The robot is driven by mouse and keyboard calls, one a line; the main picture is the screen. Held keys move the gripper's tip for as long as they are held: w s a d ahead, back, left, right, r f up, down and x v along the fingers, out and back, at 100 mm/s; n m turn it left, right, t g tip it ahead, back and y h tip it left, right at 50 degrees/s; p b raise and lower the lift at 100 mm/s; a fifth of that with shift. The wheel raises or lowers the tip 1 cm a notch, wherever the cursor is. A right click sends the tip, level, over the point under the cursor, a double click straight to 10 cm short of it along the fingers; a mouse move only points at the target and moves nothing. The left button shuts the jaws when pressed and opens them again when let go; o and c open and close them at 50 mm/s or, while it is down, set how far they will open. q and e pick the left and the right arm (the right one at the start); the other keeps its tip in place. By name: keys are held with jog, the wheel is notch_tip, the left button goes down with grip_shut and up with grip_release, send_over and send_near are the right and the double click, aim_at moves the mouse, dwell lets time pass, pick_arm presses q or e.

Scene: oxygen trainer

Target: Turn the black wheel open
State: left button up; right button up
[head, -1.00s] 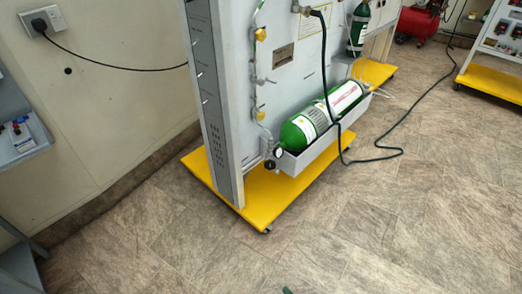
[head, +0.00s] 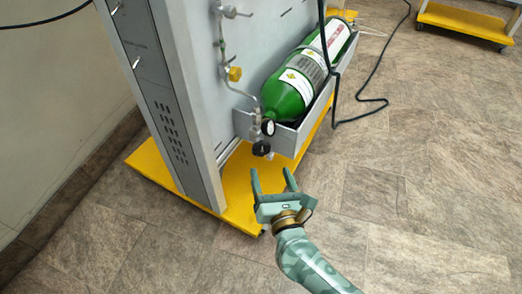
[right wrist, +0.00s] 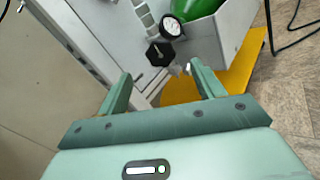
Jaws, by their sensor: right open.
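The black wheel (head: 261,148) sits low on the trainer at the front end of the grey tray, just below a round white gauge (head: 268,127). In the right wrist view the black wheel (right wrist: 160,53) shows as a knob-like disc beyond the fingers, with the gauge (right wrist: 171,28) above it. The green oxygen cylinder (head: 288,92) lies in the tray beside it. My right gripper (head: 272,180) is open and empty, a short way below and in front of the wheel, apart from it. In the right wrist view its fingers (right wrist: 160,88) are spread. My left gripper is not in view.
The grey tray (head: 290,139) and the trainer's upright post (head: 178,110) flank the wheel. The yellow base (head: 240,192) lies beneath it. A black cable (head: 361,117) runs to the right.

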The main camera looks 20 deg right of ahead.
aim_at(263, 149)
jog(key=w, duration=0.2)
jog(key=w+b, duration=0.1)
jog(key=w, duration=0.2)
jog(key=w+d, duration=0.1)
jog(key=w, duration=0.1)
jog(key=shift+w+d+f, duration=0.1)
jog(key=shift+w+f, duration=0.05)
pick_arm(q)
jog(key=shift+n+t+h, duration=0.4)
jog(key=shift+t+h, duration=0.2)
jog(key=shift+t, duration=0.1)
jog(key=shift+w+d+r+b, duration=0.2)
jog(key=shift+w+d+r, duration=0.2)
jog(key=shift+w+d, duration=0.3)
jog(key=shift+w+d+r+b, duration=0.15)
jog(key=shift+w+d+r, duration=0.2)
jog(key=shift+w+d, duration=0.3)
pick_arm(e)
jog(key=shift+w+d, duration=0.15)
jog(key=shift+w, duration=0.6)
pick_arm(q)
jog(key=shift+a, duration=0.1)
pick_arm(e)
jog(key=c, duration=1)
